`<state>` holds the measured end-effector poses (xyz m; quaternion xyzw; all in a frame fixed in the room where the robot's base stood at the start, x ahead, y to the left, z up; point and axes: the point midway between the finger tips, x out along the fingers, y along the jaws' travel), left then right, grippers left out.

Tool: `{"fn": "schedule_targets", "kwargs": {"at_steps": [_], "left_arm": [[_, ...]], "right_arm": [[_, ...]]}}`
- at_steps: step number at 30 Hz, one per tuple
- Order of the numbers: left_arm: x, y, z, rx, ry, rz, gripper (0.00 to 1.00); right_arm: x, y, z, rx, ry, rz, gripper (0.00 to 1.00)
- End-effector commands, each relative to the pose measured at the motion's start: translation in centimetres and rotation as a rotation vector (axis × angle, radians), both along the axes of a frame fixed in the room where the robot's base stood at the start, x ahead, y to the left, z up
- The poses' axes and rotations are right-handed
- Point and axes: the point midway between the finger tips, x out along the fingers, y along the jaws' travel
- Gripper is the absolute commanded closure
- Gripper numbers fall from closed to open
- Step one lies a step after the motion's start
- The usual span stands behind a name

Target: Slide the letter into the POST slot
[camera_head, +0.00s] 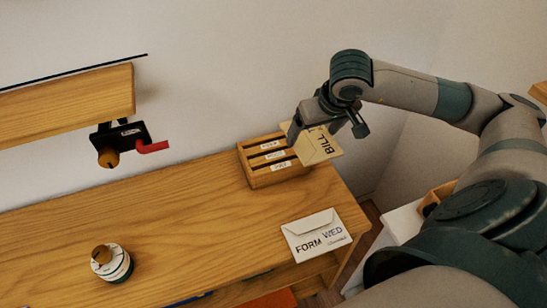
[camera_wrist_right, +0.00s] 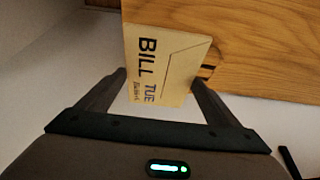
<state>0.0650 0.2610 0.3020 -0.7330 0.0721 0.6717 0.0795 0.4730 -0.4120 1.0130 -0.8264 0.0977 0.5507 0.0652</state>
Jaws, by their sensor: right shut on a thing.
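A cream envelope marked BILL (camera_head: 323,150) is in my right gripper (camera_head: 325,122). In the wrist view the envelope (camera_wrist_right: 163,65) reads BILL TUE and stands between the two fingers (camera_wrist_right: 158,80). It is held beside the right end of a wooden letter rack (camera_head: 262,180), overlapping it in the head view; I cannot tell whether they touch. The rack has several dark slots with small white labels, too small to read surely. A second envelope marked FORM WED (camera_head: 318,236) lies flat on the table. My left gripper is not in view.
The wooden table (camera_head: 190,215) is mostly clear. A round white-and-green object with a wooden knob (camera_head: 112,262) stands at the front left. A wall shelf (camera_head: 70,105) with a black-and-red fitting (camera_head: 130,138) hangs at the upper left.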

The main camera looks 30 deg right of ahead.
Motion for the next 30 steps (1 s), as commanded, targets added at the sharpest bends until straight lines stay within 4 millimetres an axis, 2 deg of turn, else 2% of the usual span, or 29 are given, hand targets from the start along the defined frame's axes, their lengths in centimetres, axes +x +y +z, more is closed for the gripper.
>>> {"fn": "schedule_targets", "kwargs": {"at_steps": [8, 24, 30], "left_arm": [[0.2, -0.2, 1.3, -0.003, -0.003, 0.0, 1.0], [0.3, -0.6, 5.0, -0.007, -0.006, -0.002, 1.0], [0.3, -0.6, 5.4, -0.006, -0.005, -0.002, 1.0]], "right_arm": [[1.9, 0.9, -1.0, 0.005, 0.002, 0.0, 0.37], [9.5, 4.0, -5.9, 0.003, 0.001, -0.002, 0.37], [10.6, 4.4, -6.9, 0.0, 0.002, 0.0, 0.37]]}}
